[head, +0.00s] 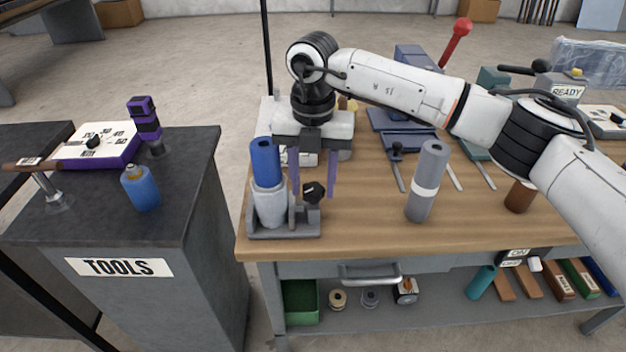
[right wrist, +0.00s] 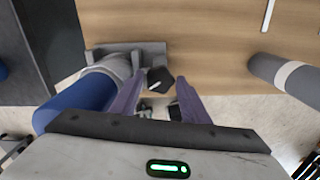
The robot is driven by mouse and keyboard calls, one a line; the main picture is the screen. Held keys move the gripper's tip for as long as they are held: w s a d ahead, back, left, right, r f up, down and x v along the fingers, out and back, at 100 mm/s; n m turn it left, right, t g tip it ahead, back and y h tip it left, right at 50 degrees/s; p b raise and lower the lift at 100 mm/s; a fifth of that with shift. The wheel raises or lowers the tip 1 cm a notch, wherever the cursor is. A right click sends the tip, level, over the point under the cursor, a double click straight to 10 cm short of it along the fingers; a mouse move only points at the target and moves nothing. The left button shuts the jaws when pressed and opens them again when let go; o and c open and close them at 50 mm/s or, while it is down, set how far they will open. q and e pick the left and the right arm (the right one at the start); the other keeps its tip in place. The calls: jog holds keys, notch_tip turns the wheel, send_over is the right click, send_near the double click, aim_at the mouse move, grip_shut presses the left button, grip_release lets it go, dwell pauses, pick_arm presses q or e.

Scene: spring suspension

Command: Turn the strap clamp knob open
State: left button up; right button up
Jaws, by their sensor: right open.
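The black strap clamp knob (head: 314,192) sits on the right side of a grey clamp stand (head: 262,233) at the table's front left corner. It also shows in the right wrist view (right wrist: 160,79). A blue and pale grey cylinder (head: 266,165) stands upright in the clamp. My right gripper (head: 313,194) points down with its purple fingers open, one on either side of the knob. In the right wrist view, gaps show between the knob and both fingers. I cannot tell whether the fingertips are level with the knob. My left gripper is not in view.
A grey cylinder with a white band (head: 424,185) stands upright to the right on the wooden table (head: 365,225). Several tools and a blue vise lie farther back. A dark TOOLS cabinet (head: 185,200) stands to the left across a gap. The table between clamp and grey cylinder is clear.

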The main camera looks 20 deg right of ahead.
jog(key=shift+c, duration=0.3)
jog(key=c, duration=0.7)
jog(key=shift+c, duration=0.2)
jog(key=shift+n, duration=0.3)
jog(key=n, duration=0.4)
jog(key=shift+b, duration=0.4)
jog(key=n, duration=0.6)
jog(key=shift+b, duration=0.3)
jog(key=shift+n, duration=0.3)
jog(key=shift+r, duration=0.1)
